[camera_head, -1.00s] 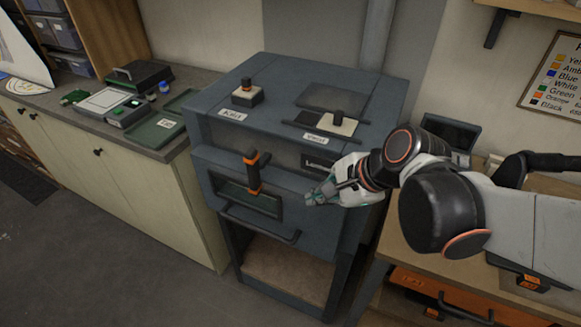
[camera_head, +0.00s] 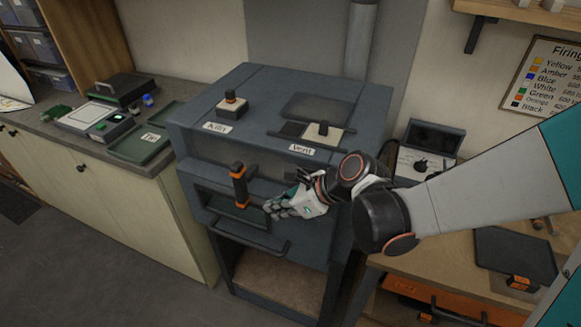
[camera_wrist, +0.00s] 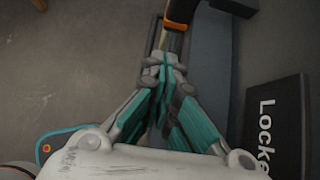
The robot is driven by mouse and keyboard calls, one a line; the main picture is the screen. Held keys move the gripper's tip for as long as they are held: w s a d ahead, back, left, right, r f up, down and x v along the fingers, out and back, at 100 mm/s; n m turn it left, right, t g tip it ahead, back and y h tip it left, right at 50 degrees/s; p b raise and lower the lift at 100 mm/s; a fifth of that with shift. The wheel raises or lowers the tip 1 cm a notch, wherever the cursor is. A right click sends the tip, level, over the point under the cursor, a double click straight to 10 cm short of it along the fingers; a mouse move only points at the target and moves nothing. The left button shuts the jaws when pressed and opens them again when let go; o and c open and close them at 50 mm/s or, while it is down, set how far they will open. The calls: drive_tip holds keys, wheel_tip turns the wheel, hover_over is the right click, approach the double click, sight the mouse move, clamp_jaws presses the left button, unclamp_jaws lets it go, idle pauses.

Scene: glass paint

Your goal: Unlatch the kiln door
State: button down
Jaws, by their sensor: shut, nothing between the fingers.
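The blue-grey kiln (camera_head: 265,92) stands in the middle of the head view. Its front door (camera_head: 300,237) has a small window and a dark bar handle (camera_head: 255,240) below. The latch (camera_head: 239,187), a dark upright lever with orange bands, is on the door front. In the wrist view the latch (camera_wrist: 178,18) is at the top, just beyond my fingertips. My gripper (camera_head: 270,208) is shut and empty, to the right of the latch's lower end; it also shows in the wrist view (camera_wrist: 166,65). I cannot tell whether it touches the latch.
A dark label reading "Locke", cut off (camera_wrist: 270,125), is at right in the wrist view. A counter (camera_head: 85,143) with a green tray (camera_head: 145,146) stands left of the kiln. A wooden bench (camera_head: 425,250) stands to the right. The floor in front of the counter is clear.

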sight(245, 207)
drive_tip(key=shift+w+a+f+b, duration=0.1)
drive_tip(key=shift+w+a+f, duration=0.15)
drive_tip(key=shift+a, duration=0.55)
drive_tip(key=shift+w+a+f+b, duration=0.15)
drive_tip(key=shift+w+a, duration=0.2)
drive_tip(key=shift+a, duration=0.5)
drive_tip(key=shift+w+a+f+b, duration=0.1)
drive_tip(key=shift+w+a+f, duration=0.15)
drive_tip(key=shift+a, duration=0.55)
drive_tip(key=shift+w+a+f+b, duration=0.3)
drive_tip(key=shift+f+b, duration=0.2)
drive_tip(key=shift+b, duration=0.3)
drive_tip(key=shift+a+f+b, duration=0.15)
drive_tip(key=shift+f+b, duration=0.15)
drive_tip(key=shift+b, duration=0.25)
drive_tip(key=shift+w+a+f+t+y+b, duration=0.2)
drive_tip(key=shift+a+f+t+y+b, duration=0.15)
drive_tip(key=shift+y+b, duration=0.4)
drive_tip(key=shift+w+a+f+b, duration=0.1)
drive_tip(key=shift+w+a+b, duration=0.1)
drive_tip(key=shift+a+b, duration=0.2)
drive_tip(key=shift+w+a+f+b, duration=0.15)
drive_tip(key=shift+a+b, duration=0.15)
drive_tip(key=shift+a, duration=0.2)
drive_tip(key=shift+w+a, duration=0.1)
drive_tip(key=shift+a, duration=0.1)
